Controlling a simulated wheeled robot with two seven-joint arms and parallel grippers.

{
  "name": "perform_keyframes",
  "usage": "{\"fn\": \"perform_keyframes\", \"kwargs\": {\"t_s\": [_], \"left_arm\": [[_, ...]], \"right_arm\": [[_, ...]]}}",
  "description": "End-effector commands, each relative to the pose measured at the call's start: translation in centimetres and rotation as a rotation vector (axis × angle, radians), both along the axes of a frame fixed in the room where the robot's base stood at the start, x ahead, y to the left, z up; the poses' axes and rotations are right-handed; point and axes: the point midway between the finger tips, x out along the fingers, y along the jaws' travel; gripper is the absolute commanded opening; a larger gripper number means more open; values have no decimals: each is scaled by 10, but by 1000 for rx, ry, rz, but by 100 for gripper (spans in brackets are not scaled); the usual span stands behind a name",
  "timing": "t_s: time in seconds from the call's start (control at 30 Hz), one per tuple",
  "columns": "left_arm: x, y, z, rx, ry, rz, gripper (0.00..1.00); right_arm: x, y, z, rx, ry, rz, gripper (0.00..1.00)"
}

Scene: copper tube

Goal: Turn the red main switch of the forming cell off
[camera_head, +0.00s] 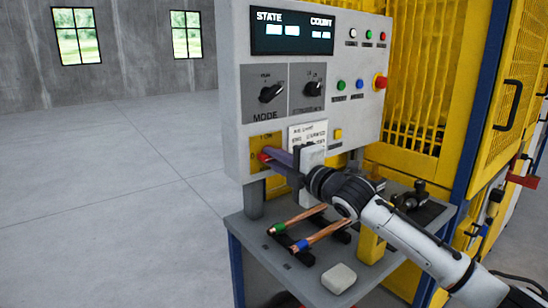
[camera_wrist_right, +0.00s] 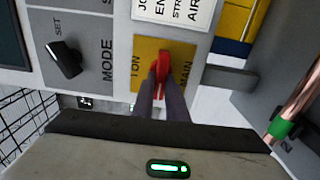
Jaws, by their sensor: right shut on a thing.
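The red main switch (camera_head: 263,157) sits on a yellow plate (camera_head: 257,142) low on the grey control panel (camera_head: 230,90). In the right wrist view the red handle (camera_wrist_right: 160,70) stands about upright in that picture, between the dark fingers, with "I ON" on one side and "MAIN" on the other. My right gripper (camera_head: 268,160) is shut on the red handle; its fingers (camera_wrist_right: 162,98) hide part of it. My left gripper is not in the head view.
Below the panel a grey shelf (camera_head: 262,250) holds two copper tubes (camera_head: 300,218) with green and blue ends and a pale block (camera_head: 338,278). The panel has black knobs (camera_head: 271,93) and several buttons. A yellow mesh cage (camera_head: 430,80) stands behind. Floor at left is clear.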

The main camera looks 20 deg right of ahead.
Motion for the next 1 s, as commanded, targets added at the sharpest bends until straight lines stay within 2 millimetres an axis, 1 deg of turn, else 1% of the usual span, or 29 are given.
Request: {"fn": "perform_keyframes", "kwargs": {"t_s": [0.23, 0.27, 0.33, 0.37, 0.63, 0.73, 0.87, 1.0], "left_arm": [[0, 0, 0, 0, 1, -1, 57], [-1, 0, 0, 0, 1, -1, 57], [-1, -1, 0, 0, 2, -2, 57], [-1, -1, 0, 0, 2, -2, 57], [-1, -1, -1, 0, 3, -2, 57], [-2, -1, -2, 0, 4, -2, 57], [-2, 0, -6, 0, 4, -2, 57], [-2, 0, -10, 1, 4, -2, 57]], "right_arm": [[0, 2, -2, -5, 0, 2, 0], [0, 2, -2, -5, 0, 2, 18], [0, 1, -2, -4, 1, 2, 29], [0, 1, -2, -4, 1, 2, 31], [-1, 0, -1, -2, -1, 1, 31], [-5, -2, -1, -3, 0, 1, 31], [-19, -8, -2, -4, 0, 0, 31], [-44, -16, -3, -6, -1, 0, 31]]}}
